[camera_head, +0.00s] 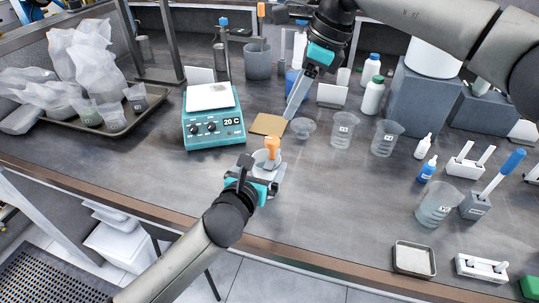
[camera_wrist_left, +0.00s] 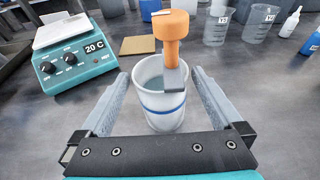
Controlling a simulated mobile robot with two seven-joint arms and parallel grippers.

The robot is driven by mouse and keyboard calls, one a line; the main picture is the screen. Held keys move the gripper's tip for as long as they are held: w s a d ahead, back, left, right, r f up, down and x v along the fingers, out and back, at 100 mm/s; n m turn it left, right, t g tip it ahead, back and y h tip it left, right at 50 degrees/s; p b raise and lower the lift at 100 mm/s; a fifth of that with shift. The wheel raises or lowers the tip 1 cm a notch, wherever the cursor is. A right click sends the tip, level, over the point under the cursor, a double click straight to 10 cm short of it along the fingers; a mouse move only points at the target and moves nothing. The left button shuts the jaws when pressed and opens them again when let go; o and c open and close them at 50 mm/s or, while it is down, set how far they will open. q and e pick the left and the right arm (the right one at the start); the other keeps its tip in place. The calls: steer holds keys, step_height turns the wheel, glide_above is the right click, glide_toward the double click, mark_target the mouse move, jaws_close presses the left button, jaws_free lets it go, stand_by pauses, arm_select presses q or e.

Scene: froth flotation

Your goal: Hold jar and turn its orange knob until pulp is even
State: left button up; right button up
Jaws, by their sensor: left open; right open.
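The jar (camera_wrist_left: 160,108) is a whitish cup with a blue band, standing upright near the table's front edge. Its orange knob (camera_wrist_left: 172,38) stands up above its mouth on a grey stem; both also show in the head view, the jar (camera_head: 276,178) partly behind my left gripper. My left gripper (camera_head: 266,172) is open, with one finger on each side of the jar and gaps visible in the left wrist view. My right gripper (camera_head: 291,112) is open and empty, pointing down behind the jar above the table, beside a brown square pad (camera_head: 268,125).
A teal hotplate (camera_head: 214,128) marked 20 C stands left of the pad. A small clear dish (camera_head: 303,128) and labelled beakers (camera_head: 343,130) stand to the right. A tray (camera_head: 112,130) with bagged cups is at left.

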mark_target(270, 156)
arm_select(q)
steer(key=shift+x, duration=2.9)
jaws_close()
